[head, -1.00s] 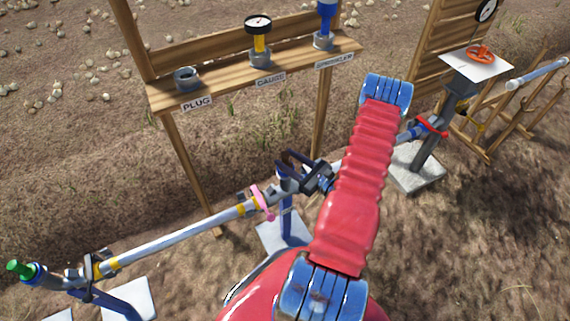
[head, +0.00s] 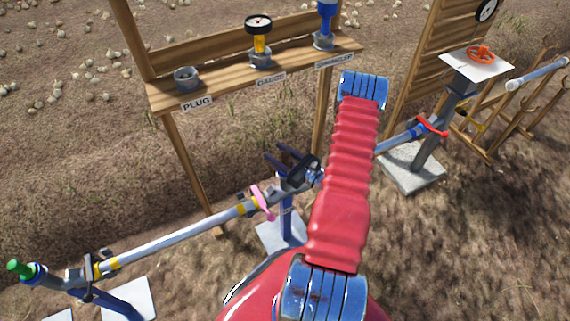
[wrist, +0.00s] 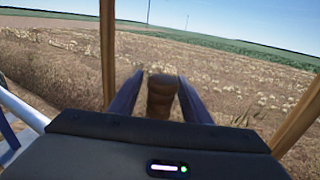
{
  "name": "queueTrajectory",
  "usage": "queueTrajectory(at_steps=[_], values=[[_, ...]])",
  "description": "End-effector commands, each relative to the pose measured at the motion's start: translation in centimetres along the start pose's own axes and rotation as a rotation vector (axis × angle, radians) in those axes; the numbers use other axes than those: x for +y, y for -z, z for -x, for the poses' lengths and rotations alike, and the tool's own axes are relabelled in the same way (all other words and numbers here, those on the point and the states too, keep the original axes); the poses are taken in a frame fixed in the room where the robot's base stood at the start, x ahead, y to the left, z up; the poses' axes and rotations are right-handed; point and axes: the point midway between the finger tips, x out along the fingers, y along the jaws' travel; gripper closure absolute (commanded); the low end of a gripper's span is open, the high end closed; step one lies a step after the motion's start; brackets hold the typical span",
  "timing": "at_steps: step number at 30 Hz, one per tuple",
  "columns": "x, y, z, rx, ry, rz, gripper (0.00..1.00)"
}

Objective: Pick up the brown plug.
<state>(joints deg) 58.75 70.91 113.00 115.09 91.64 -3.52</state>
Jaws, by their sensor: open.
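The brown plug (wrist: 162,97) is a short, dark brown cylinder with a wider top. In the wrist view it stands upright between the two fingers of my gripper (wrist: 161,77). The fingers are open, one on each side of it, and a narrow gap shows beside the plug. Its lower end is hidden behind the gripper body. In the head view my gripper (head: 275,152) is above the pipe near its pink handle, pointing toward the wooden stand. I cannot make out the plug in the head view.
A wooden stand with a shelf (head: 220,79) holds a cup (head: 187,77) labelled PLUG, a gauge (head: 259,42) and a blue sprinkler (head: 326,22). A pipe (head: 180,240) with a pink handle (head: 262,203) runs below. An orange valve wheel (head: 480,54) is at right.

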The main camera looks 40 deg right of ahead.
Motion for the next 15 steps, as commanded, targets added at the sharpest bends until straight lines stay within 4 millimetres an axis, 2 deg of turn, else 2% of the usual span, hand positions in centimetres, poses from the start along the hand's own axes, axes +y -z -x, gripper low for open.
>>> queueTrajectory(at_steps=[11,15], values=[[-0.01,0.0,0.04,0.0,0.0,0.0,0.56],[-0.02,0.0,0.04,0.0,0.0,0.0,0.66]])
